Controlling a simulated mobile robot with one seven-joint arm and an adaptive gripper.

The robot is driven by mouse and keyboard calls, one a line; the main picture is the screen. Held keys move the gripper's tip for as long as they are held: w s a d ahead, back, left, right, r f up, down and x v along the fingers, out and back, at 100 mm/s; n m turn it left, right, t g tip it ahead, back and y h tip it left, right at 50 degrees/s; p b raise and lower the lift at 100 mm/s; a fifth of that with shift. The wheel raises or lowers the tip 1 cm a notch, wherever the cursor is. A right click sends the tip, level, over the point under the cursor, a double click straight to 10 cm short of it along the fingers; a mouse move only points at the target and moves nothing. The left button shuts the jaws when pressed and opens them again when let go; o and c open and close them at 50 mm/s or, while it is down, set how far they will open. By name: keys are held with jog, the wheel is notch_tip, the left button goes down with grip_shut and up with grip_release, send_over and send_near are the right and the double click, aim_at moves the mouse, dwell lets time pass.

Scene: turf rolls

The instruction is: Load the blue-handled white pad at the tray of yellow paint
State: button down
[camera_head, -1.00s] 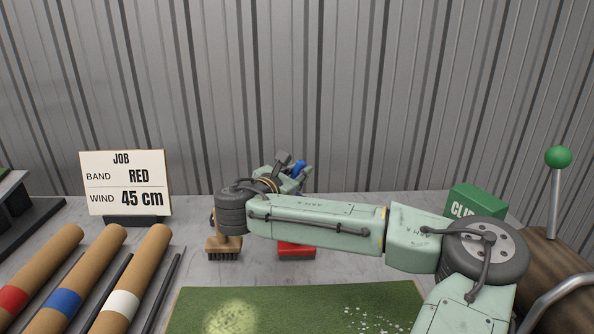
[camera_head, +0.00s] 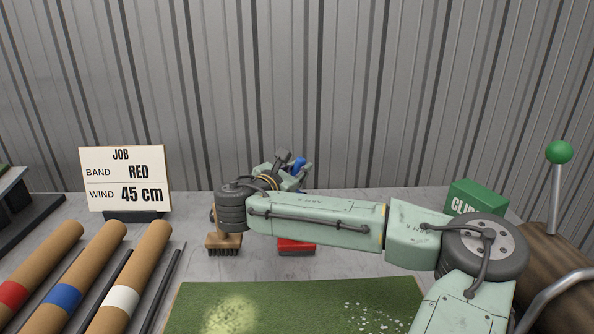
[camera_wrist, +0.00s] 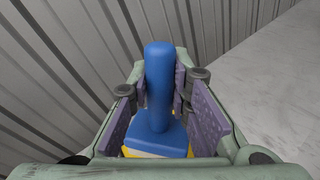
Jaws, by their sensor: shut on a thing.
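My gripper (camera_wrist: 160,95) is shut on the upright blue handle (camera_wrist: 158,90) of the pad, with a purple-lined finger on each side. In the head view the blue handle (camera_head: 298,164) shows just behind my arm, near the back wall. Below the handle's wide blue foot, a thin pale strip (camera_wrist: 155,154) of the pad shows, with yellow beside it. I cannot tell whether that yellow is paint in the tray or on the pad. The pad's underside and the tray's outline are hidden by my gripper and arm.
A wooden brush (camera_head: 224,244) and a red block (camera_head: 296,247) stand in front of my arm. A green turf mat (camera_head: 300,305) lies nearer. Banded tubes (camera_head: 105,265) and a job sign (camera_head: 126,180) are at left, a green box (camera_head: 474,198) at right. The corrugated wall (camera_head: 300,80) is close behind.

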jog(key=shift+f+b, duration=0.3)
jog(key=shift+f, duration=0.15)
dwell(0.6)
jog(key=shift+r, duration=0.15)
jog(key=shift+r+p, duration=2.35)
jog(key=shift+r, duration=1.05)
